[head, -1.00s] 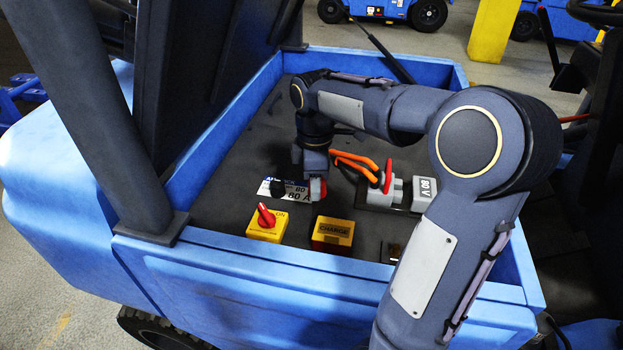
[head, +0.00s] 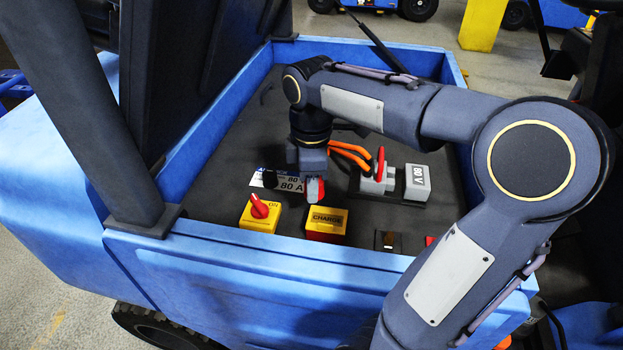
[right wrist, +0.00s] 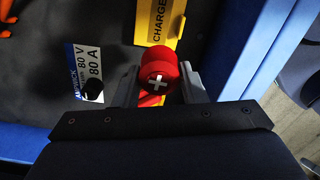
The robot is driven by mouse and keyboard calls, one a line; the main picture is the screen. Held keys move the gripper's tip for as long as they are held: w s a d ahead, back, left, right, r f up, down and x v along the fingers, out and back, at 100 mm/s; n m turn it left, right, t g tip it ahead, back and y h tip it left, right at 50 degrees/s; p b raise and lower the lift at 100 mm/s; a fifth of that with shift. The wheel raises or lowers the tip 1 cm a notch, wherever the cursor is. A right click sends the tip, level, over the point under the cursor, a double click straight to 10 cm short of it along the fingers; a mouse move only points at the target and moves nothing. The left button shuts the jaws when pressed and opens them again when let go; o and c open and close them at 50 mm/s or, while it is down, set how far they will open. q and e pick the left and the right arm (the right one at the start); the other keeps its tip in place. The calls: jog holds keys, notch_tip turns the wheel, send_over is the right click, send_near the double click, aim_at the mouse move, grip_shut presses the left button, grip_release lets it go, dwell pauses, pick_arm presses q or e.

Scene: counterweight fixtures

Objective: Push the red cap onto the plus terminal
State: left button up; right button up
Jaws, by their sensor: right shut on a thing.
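The red cap (right wrist: 157,77) is round with a white plus on top. It sits between the two fingers of my right gripper (right wrist: 155,88), which is shut on it. In the head view, my right gripper (head: 314,188) points down over the dark deck, with a bit of red showing at the fingers. The plus terminal is not seen; the cap and fingers hide what is under them, so I cannot tell if the cap touches it. My left gripper is not in view.
A yellow box marked CHARGE (head: 327,222) and a yellow box with a red knob (head: 260,211) stand near the front blue wall (head: 230,265). A grey connector with a red handle (head: 378,177) and orange cables (head: 348,152) lies right of my gripper.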

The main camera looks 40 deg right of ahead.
jog(key=shift+f+b, duration=0.35)
jog(key=shift+f, duration=0.45)
jog(key=shift+s, duration=0.1)
jog(key=s+d, duration=0.5)
jog(key=s, duration=0.2)
jog(key=s+d, duration=0.6)
jog(key=s, duration=0.2)
jog(key=s+d, duration=0.6)
jog(key=s, duration=0.2)
jog(key=shift+d, duration=0.1)
dwell(0.5)
jog(key=shift+f+b, duration=2.4)
jog(key=shift+f, duration=0.6)
jog(key=shift+w+d, duration=0.1)
jog(key=shift+w, duration=0.2)
